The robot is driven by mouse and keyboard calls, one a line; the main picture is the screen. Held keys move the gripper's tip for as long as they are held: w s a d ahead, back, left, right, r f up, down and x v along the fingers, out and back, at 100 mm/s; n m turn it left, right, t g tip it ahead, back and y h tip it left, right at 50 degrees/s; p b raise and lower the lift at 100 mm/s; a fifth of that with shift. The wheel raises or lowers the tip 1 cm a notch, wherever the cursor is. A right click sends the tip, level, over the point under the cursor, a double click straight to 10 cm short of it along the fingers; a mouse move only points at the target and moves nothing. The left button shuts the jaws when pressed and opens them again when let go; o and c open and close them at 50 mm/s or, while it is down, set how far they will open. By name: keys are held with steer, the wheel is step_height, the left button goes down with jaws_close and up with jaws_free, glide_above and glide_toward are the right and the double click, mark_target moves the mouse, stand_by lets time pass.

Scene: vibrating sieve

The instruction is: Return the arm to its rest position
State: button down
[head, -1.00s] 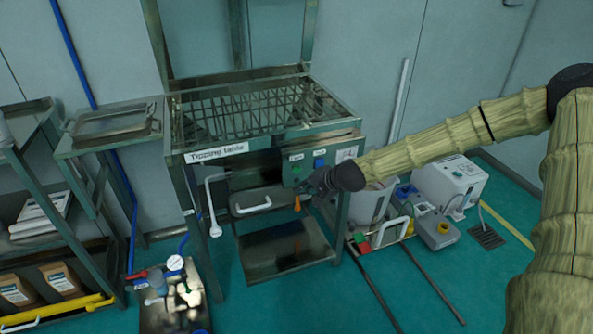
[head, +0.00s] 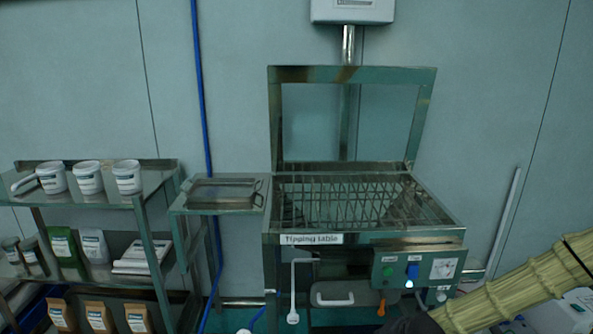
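My arm, in a ribbed yellowish sleeve, crosses the lower right corner of the head view. It slopes down and left to a dark joint at the bottom edge. My gripper is below the frame, so its fingers are hidden. The tipping table (head: 452,222) stands behind the arm, with a wire grid inside its top and its framed lid (head: 350,74) standing upright. Its front panel carries a green button (head: 389,271), a blue switch (head: 413,270) and a dial (head: 443,268). An orange knob (head: 381,306) shows just left of the arm.
A side shelf with a metal tray (head: 224,193) adjoins the table's left. A rack (head: 150,184) at far left holds white tubs (head: 88,177), pouches and bags. A white handle (head: 335,299) and a lever (head: 293,303) project at the table's front. White equipment (head: 560,315) shows at lower right.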

steer(key=s+a+f+n+g, duration=0.25)
steer(key=s+f, duration=0.35)
steer(key=s, duration=0.3)
steer(key=s+f+n+g+h+p, duration=0.1)
steer(key=s+f+n+g, duration=0.1)
steer(key=s, duration=1.2)
steer(key=s+f+n+g+h+p, duration=0.2)
steer(key=s+f+n, duration=0.1)
steer(key=s, duration=1.2)
steer(key=shift+d+f+n, duration=0.35)
steer(key=shift+d+f, duration=0.1)
steer(key=shift+f, duration=0.3)
steer(key=shift+s, duration=0.1)
